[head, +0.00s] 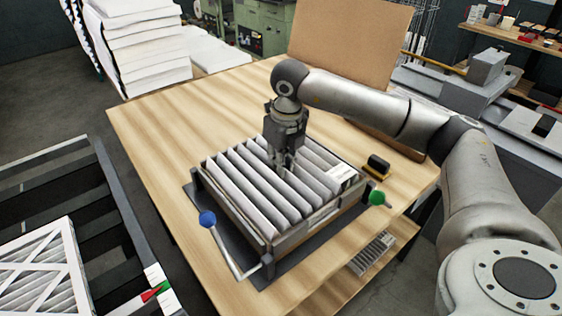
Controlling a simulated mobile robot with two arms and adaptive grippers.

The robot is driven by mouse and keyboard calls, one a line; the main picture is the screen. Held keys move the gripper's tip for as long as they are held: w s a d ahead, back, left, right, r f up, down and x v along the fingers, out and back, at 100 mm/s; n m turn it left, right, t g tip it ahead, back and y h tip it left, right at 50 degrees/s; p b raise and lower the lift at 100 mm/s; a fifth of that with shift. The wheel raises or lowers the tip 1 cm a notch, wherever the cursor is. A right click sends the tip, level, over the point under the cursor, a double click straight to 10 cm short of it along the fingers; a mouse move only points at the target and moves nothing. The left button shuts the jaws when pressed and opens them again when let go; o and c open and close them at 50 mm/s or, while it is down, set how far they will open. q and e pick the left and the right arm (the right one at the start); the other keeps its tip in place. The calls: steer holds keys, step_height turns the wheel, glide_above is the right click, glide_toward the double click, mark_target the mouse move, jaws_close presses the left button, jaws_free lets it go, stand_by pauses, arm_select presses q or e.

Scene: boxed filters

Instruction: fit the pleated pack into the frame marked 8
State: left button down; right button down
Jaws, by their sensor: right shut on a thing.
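The white pleated pack (240,180) lies in the middle of the wooden table, within the walls of a box-like frame (290,240). Its pleats stand up in long parallel ridges. I cannot tell if it is fully seated. A small white label (341,174) shows at the right side; I cannot read any number on it. My right gripper (284,165) points down over the pack, shut on one of its pleats near the far middle. The fingertips are partly hidden among the pleats. My left gripper is not in view.
A dark holder under the frame has a lever with a blue knob (208,218) and a green knob (377,198). A black and yellow block (377,167) lies on the table (150,130). A brown board (350,60) stands behind. A rack with a filter (40,270) is at left.

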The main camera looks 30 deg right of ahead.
steer(key=shift+f+b, duration=0.85)
steer(key=shift+f, duration=0.25)
steer(key=c, duration=1.8)
jaws_free()
steer(key=shift+r+p, duration=1.4)
steer(key=shift+r, duration=0.9)
steer(key=shift+o, duration=0.4)
